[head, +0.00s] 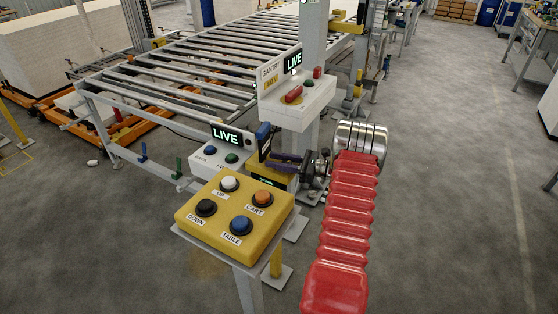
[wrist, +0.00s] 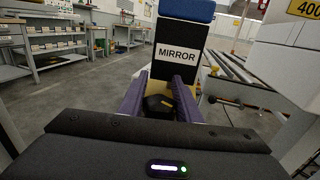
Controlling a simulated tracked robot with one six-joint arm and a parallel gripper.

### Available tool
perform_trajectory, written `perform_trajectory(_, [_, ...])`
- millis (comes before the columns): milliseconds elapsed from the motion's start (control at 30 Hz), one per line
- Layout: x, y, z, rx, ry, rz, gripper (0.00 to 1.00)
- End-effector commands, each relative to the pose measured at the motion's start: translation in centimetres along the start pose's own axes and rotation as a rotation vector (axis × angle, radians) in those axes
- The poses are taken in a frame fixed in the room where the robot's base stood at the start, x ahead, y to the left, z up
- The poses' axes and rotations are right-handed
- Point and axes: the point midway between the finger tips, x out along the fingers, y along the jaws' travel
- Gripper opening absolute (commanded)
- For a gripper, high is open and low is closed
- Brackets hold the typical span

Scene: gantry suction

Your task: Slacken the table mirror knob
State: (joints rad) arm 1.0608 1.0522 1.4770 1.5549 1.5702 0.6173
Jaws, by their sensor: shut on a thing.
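The table mirror knob (wrist: 158,105) is a dark, rounded knob low in front of a black post with a white MIRROR label (wrist: 177,53) in the wrist view. My gripper (wrist: 161,90) has its two purple fingers on either side of the knob and is shut on it. In the head view, my gripper (head: 270,159) reaches left to the post beside the yellow control box. The knob itself cannot be made out there. The blue cap (head: 263,130) of the post shows above the fingers.
A yellow button box (head: 225,222) stands just in front, left of my red arm. A white LIVE panel (head: 210,158) is behind it, and the gantry panel (head: 298,103) stands above my gripper. A roller conveyor (head: 190,75) runs behind.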

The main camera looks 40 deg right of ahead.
Motion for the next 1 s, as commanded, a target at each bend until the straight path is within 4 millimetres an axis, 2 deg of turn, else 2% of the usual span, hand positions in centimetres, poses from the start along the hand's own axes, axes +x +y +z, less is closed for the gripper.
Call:
perform_trajectory(533, [0.09,0.4,-0.13,0.004,-0.001,0.04,0.08])
perform_trajectory(567, [0.09,0.4,-0.12,0.004,-0.001,0.04,0.33])
perform_trajectory(600, [0.09,0.39,-0.12,0.004,-0.001,0.039,0.35])
perform_trajectory(667, [0.08,0.36,-0.1,0.003,-0.001,0.038,0.38])
perform_trajectory(1000, [-0.39,0.19,-0.03,0.001,-0.001,0.034,0.38])
